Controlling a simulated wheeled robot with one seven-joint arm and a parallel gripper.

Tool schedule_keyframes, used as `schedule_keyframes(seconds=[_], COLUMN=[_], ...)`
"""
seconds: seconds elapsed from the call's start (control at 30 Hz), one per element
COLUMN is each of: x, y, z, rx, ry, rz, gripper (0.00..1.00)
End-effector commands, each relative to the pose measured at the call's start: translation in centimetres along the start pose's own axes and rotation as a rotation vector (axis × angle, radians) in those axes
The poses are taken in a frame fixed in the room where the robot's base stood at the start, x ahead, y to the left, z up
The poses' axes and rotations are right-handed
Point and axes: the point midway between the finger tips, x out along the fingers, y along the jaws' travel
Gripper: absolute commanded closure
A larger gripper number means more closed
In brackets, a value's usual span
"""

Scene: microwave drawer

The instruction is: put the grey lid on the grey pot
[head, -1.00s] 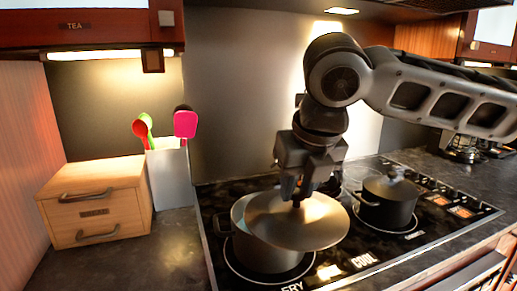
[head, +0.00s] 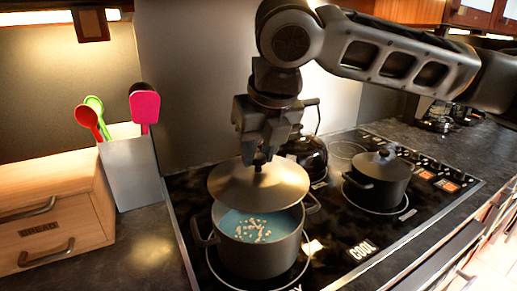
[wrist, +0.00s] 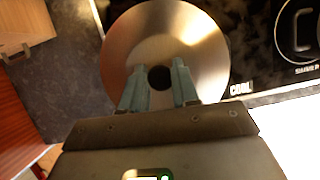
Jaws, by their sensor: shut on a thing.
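The grey lid (head: 232,190) is a shallow metal disc with a dark knob. My gripper (head: 258,160) is shut on the knob and holds the lid roughly level above the back part of the grey pot (head: 262,256). The pot stands on the front left burner, with blue contents and pale bits visible through its uncovered front. The lid hides the pot's back rim, and I cannot tell whether they touch. In the wrist view the lid (wrist: 205,58) fills the space beyond my gripper's fingers (wrist: 159,88), and its dark knob lies between them. The pot is hidden there.
A lidded dark pot (head: 378,180) stands to the right on the cooktop (head: 345,240). A black kettle (head: 308,155) is behind. A utensil holder (head: 130,170) and a wooden drawer box (head: 55,215) stand at left. The cooktop's front right is clear.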

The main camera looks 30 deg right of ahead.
Motion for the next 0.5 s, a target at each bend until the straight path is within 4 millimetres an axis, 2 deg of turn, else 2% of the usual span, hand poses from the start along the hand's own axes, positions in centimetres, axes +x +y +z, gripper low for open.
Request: schedule_keyframes(seconds=[0.07, 0.5], x=[0.1, 3.6], y=[0.0, 0.0], z=[0.2, -1.3], rx=[0.000, 0.000], ry=[-0.006, -0.004], rz=[0.000, 0.001], gripper=[1.00, 1.00])
